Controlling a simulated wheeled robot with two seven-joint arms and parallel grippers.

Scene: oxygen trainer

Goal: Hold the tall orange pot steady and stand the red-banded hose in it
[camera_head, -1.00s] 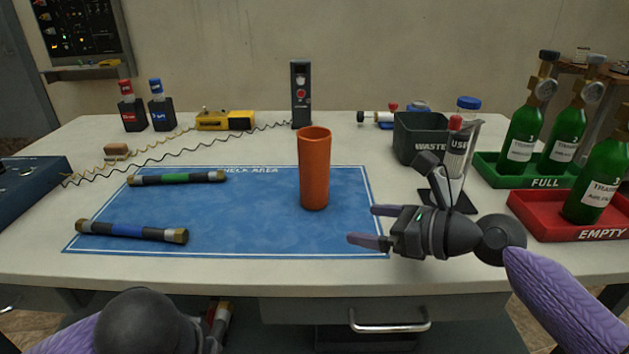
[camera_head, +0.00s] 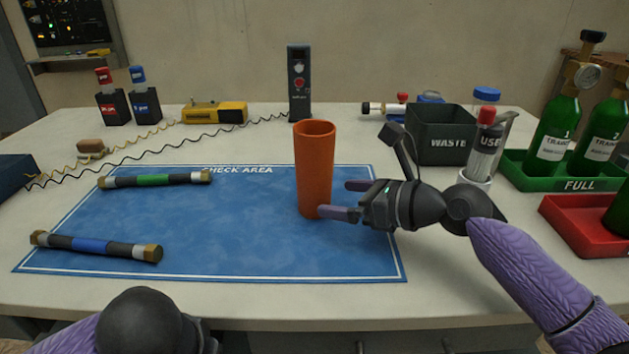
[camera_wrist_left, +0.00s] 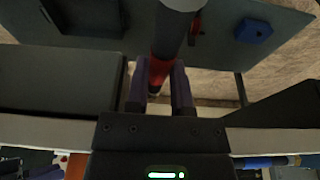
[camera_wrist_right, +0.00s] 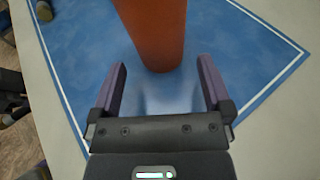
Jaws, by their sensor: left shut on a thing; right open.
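The tall orange pot (camera_head: 314,170) stands upright and empty-looking on the blue mat. My right gripper (camera_head: 340,199) is open just right of the pot's lower part; in the right wrist view the pot (camera_wrist_right: 158,35) stands just ahead, in line with the gap between the open fingers (camera_wrist_right: 162,90). My left gripper (camera_wrist_left: 160,90) is shut on the red-banded hose (camera_wrist_left: 160,72), seen in the left wrist view with its red band between the fingers and a grey part beyond. The left fingers and the hose are out of the head view, below the table's front edge.
A green-banded hose (camera_head: 155,180) and a blue-banded hose (camera_head: 95,246) lie on the left of the mat (camera_head: 240,245). A waste bin (camera_head: 440,135) and a clear tube holder (camera_head: 486,145) stand behind my right arm. Green bottles (camera_head: 553,135) stand in trays at right.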

